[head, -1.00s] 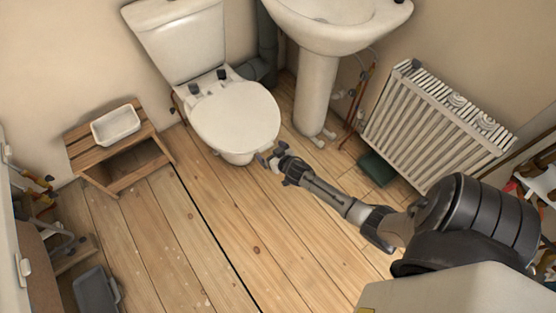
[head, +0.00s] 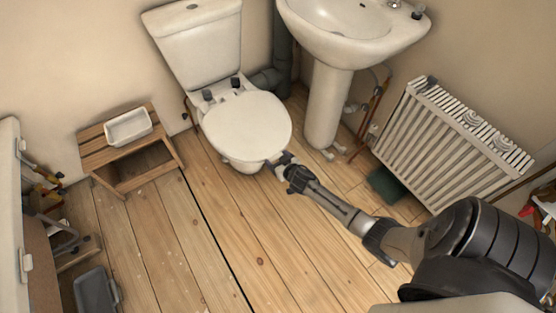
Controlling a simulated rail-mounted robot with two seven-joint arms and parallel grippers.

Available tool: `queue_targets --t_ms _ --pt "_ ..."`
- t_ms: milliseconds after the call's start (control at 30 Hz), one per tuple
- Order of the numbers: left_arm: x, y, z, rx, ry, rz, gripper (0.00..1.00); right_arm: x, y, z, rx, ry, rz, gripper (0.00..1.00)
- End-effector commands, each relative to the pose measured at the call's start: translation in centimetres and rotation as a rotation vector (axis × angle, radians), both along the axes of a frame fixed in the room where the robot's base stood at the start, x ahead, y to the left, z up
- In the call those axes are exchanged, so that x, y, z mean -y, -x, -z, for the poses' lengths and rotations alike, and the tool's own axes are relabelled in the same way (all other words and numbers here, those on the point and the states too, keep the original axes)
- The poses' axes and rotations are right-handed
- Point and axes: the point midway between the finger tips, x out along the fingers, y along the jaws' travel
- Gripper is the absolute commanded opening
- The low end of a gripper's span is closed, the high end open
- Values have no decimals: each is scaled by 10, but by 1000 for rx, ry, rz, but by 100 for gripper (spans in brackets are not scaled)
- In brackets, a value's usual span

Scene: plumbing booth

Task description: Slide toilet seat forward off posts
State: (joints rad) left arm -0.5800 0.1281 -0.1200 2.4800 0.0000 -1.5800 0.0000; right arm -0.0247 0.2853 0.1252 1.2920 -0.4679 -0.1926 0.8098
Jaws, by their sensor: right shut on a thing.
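The white toilet seat (head: 247,125) lies flat over the bowl of the toilet, lid down. Two dark posts (head: 235,82) stand behind it on the pan, in front of the cistern (head: 199,42). My right gripper (head: 279,161) is at the front right edge of the seat, shut on that edge. The fingertips are small and partly hidden by the seat rim. My left gripper is not in view.
A washbasin on a pedestal (head: 326,105) stands right of the toilet, with a radiator (head: 451,143) further right. A wooden stool (head: 157,155) with a white tray (head: 128,127) stands left.

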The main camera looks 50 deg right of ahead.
Motion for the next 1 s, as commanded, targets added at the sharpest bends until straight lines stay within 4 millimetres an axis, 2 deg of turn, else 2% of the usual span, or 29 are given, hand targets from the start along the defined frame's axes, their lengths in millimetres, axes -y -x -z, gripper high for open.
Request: queue_targets --t_ms 67,700,733,1000 --pt "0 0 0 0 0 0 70 0 0 0 0 0 0 63" --pt "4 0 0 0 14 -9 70 0 0 0 0 0 0 2" --pt "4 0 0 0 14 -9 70 0 0 0 0 0 0 77" --pt "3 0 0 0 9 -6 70 0 0 0 0 0 0 100"
